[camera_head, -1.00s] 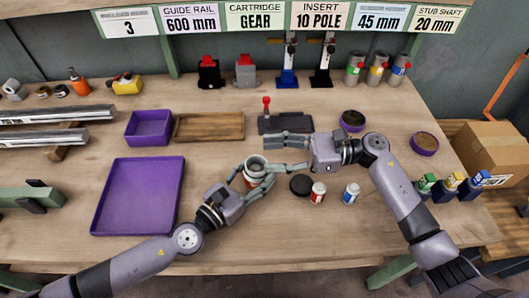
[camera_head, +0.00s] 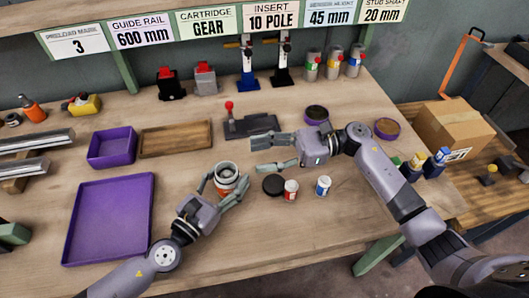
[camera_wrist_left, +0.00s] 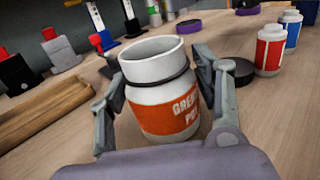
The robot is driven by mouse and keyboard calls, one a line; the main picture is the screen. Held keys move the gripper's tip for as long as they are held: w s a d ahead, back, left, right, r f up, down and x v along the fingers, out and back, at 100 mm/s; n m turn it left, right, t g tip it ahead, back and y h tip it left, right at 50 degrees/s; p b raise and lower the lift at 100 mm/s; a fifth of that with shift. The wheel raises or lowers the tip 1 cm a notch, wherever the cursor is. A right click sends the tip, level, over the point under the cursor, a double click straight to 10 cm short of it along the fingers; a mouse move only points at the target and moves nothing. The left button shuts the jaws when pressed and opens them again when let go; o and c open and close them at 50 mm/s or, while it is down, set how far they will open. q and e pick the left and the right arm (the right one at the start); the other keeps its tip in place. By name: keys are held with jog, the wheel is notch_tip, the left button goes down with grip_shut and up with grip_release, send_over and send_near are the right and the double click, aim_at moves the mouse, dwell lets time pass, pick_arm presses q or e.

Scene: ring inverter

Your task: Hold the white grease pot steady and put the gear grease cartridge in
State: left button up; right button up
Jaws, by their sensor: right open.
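The white grease pot (camera_head: 226,184), with an orange label, stands upright on the bench; its open mouth shows in the left wrist view (camera_wrist_left: 165,112). My left gripper (camera_head: 223,186) has its fingers on either side of the pot, apparently open with small gaps. Fingertip contact is hard to judge. My right gripper (camera_head: 268,154) is open and empty, behind and to the right of the pot. A red-labelled white cartridge (camera_head: 291,190) and a blue-labelled one (camera_head: 323,186) stand right of the pot. I cannot read which is gear grease.
A black lid (camera_head: 273,186) lies between pot and cartridges. A purple tray (camera_head: 108,220) lies at left, with a purple bin (camera_head: 112,147) and wooden tray (camera_head: 176,139) behind. A fixture with a red knob (camera_head: 248,125) stands behind my right gripper. The front bench is clear.

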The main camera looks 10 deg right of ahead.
pick_arm(q)
jog(key=shift+o, duration=1.4)
